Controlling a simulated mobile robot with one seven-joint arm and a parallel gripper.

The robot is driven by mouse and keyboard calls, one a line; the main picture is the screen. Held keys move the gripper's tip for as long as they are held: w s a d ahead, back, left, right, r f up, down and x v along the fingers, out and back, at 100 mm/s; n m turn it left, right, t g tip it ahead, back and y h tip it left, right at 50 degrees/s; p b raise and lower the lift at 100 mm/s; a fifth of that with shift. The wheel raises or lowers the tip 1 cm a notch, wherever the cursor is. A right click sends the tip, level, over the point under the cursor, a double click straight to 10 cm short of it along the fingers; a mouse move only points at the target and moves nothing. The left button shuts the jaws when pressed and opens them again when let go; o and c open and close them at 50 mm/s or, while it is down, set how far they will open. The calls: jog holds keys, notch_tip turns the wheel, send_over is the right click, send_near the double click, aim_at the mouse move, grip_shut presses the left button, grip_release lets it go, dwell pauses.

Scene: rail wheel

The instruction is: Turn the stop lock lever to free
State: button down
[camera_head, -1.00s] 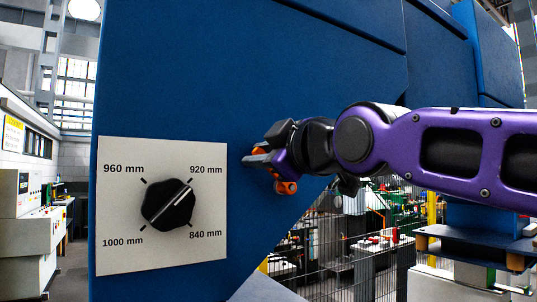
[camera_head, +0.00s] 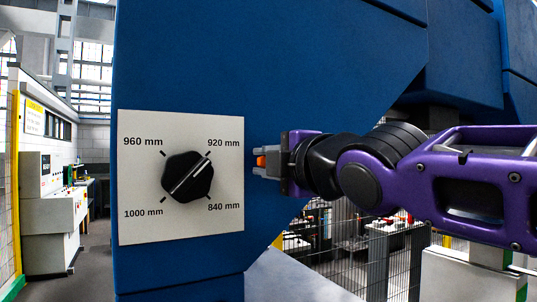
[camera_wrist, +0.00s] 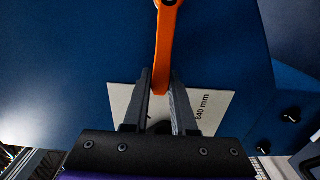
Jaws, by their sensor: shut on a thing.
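The orange lever (camera_wrist: 167,40) runs down from the top of the wrist view, with its round pivot end at the top edge. Its lower end sits between my two grey fingers. My gripper (camera_wrist: 161,84) is shut on the lever near that end. In the head view my gripper (camera_head: 263,168) is at the blue face, just right of the white dial plate (camera_head: 135,226). Only a small bit of the orange lever (camera_head: 260,161) shows there; the rest is hidden by my gripper. I see no free or locked marking.
A black dial knob (camera_head: 187,177) sits on the plate, its white line towards 920 mm. The blue machine body (camera_head: 270,60) fills the middle. A mesh fence (camera_head: 345,250) stands lower right, and a grey control cabinet (camera_head: 45,200) stands left.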

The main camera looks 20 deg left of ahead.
jog(key=shift+f, duration=0.2)
dwell(0.3)
jog(key=c, duration=0.7)
grip_release()
jog(key=shift+d, duration=0.1)
jog(key=v, duration=1.7)
jog(key=shift+s, duration=0.25)
